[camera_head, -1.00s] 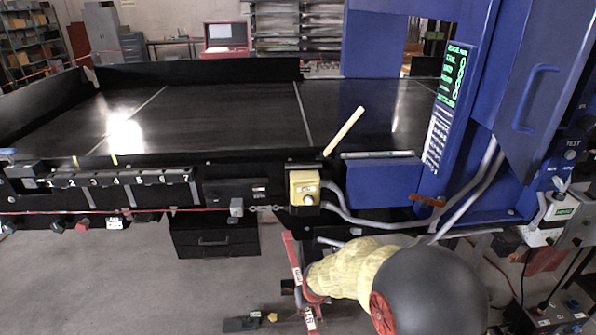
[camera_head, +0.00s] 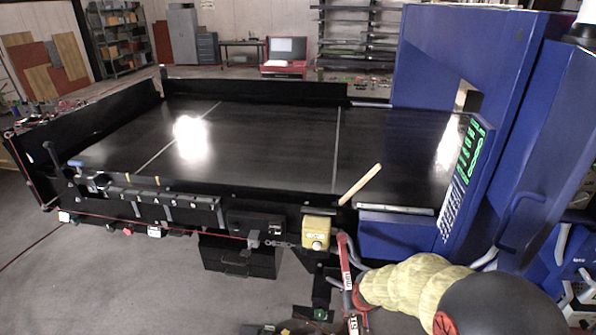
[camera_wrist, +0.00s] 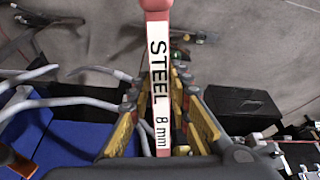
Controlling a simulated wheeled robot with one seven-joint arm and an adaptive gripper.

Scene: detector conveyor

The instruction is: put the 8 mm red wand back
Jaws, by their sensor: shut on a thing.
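The red wand (camera_wrist: 158,95) has a white label reading "STEEL 8 mm" and runs lengthwise through the middle of the wrist view, with a rounded red end at the top. My gripper (camera_wrist: 176,85) is shut on it, a yellow-padded finger on each side. In the head view the wand (camera_head: 346,268) shows upright, slightly tilted, in front of the conveyor's front edge, beside my yellow-sleeved arm. My gripper is hard to make out there. A black numbered strip (camera_head: 165,200) runs along the conveyor's front left side; its individual places are too small to tell.
The black conveyor (camera_head: 270,150) runs into a blue detector housing (camera_head: 430,60) at right. A yellow box (camera_head: 316,232) with cables and a black drawer unit (camera_head: 238,258) are below. Open floor lies at front left.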

